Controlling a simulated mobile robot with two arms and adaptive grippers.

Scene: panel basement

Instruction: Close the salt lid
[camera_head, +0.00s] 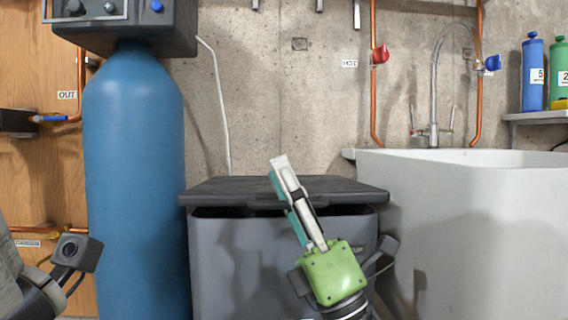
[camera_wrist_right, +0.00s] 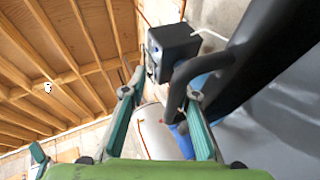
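The salt bin (camera_head: 225,265) is a dark grey box with a black lid (camera_head: 225,188). The lid lies almost flat, with a dark gap under its front edge. My right gripper (camera_head: 280,178) crosses the front of the lid in the head view. In the wrist view its two fingers (camera_wrist_right: 163,98) are spread, with nothing gripped. The lid's dark edge (camera_wrist_right: 275,45) and handle (camera_wrist_right: 180,85) show close beyond the right-hand finger; contact cannot be told. Only a small teal part of what looks like my left gripper (camera_wrist_right: 38,155) shows in the wrist view.
A tall blue tank (camera_head: 135,180) with a dark control head (camera_head: 130,28) stands left of the bin. A pale sink (camera_head: 470,220) stands close on the right. Copper pipes and a concrete wall (camera_head: 280,90) are behind.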

